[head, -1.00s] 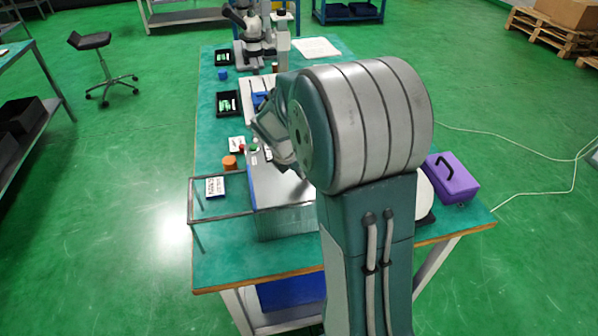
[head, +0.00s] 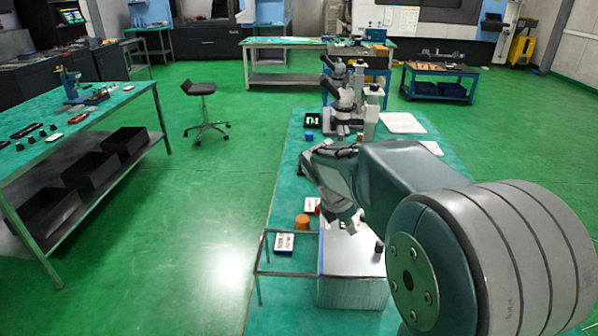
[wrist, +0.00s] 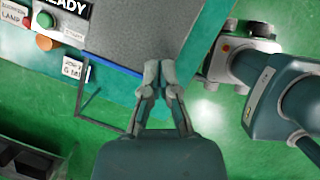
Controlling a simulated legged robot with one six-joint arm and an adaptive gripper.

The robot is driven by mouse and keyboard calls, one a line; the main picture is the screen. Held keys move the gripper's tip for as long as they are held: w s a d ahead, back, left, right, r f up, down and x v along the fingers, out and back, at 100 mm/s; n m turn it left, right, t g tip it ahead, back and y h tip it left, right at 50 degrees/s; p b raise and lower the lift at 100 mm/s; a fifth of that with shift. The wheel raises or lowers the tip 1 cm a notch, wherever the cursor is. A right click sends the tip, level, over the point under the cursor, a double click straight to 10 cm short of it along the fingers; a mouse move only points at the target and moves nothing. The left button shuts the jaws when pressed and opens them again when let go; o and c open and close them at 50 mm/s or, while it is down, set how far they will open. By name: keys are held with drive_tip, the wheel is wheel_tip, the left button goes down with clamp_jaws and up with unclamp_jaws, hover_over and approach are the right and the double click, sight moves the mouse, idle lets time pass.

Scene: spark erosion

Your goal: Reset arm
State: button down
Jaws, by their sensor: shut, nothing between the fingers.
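My gripper (head: 347,222) is shut and empty. In the head view it hangs over the grey box (head: 352,285) on the green bench, at the end of my arm, which reaches in from the lower right. In the wrist view my gripper (wrist: 158,76) has its fingertips together, over the near edge of the grey box top (wrist: 135,35). Nothing is between the fingers. I cannot tell the exact height above the box. My own arm hides the right part of the bench in the head view.
A thin metal frame (head: 257,260) juts out left of the box. An orange cylinder (head: 302,221) and a label card (head: 284,243) stand near it. A green button (wrist: 47,20) shows in the wrist view. A microscope (head: 343,100) stands farther back.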

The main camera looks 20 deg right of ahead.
drive_tip(key=s+a+r+m+t+y, duration=0.2)
drive_tip(key=s+a+m, duration=0.3)
drive_tip(key=s+m, duration=0.5)
drive_tip(key=s+a+r+m+t+y, duration=0.2)
drive_tip(key=s+a+m+t, duration=0.1)
drive_tip(key=s+m, duration=0.6)
drive_tip(key=shift+s+a+r+m, duration=0.35)
drive_tip(key=shift+s+a+m, duration=0.05)
drive_tip(key=shift+s+a, duration=0.5)
